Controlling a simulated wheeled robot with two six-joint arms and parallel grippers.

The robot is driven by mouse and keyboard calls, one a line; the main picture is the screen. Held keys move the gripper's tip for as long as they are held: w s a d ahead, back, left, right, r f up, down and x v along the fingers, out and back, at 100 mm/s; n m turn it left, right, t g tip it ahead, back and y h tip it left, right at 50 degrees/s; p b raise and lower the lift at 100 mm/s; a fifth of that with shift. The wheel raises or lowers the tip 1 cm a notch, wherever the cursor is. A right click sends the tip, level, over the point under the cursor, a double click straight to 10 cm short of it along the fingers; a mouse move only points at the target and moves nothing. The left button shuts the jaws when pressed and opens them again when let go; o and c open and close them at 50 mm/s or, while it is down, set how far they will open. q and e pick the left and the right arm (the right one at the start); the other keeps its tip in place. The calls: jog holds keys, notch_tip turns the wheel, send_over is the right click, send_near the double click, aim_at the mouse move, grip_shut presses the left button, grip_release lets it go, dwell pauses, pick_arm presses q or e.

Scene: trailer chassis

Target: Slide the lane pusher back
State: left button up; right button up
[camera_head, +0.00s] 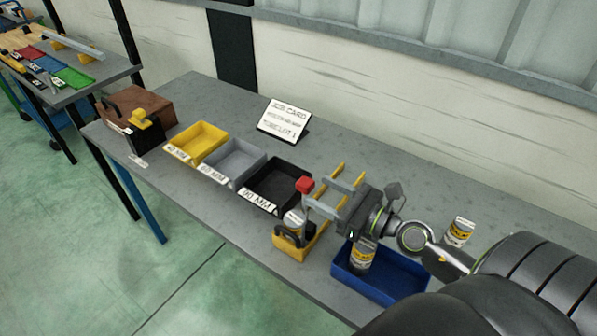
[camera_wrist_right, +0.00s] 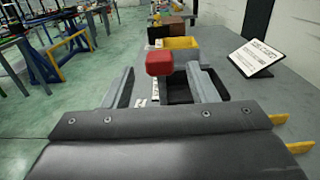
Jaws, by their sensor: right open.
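The lane pusher's red knob (camera_head: 304,184) stands up near the tips of my right gripper (camera_head: 320,188). In the right wrist view the red knob (camera_wrist_right: 159,63) appears between the two grey fingers of the right gripper (camera_wrist_right: 160,75), with space visible on both sides. The right gripper is open and does not grasp the knob. The yellow lane (camera_head: 292,252) lies under and beyond the gripper, with a can (camera_head: 294,222) at its near end. The pusher's body is mostly hidden by the gripper. My left gripper is not in view.
A blue tray (camera_head: 347,279) holding a can (camera_head: 363,256) sits near the front edge. Another can (camera_head: 459,232) stands right of my wrist. Black (camera_head: 262,184), grey (camera_head: 232,160) and yellow bins (camera_head: 199,143) line the bench leftward. A card (camera_head: 284,119) stands behind them.

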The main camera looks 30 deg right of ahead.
aim_at(299, 181)
jog(key=p+x, duration=0.2)
jog(key=x, duration=0.4)
jog(key=shift+s, duration=0.1)
jog(key=shift+w+a, duration=0.2)
jog(key=shift+w, duration=0.3)
grip_shut()
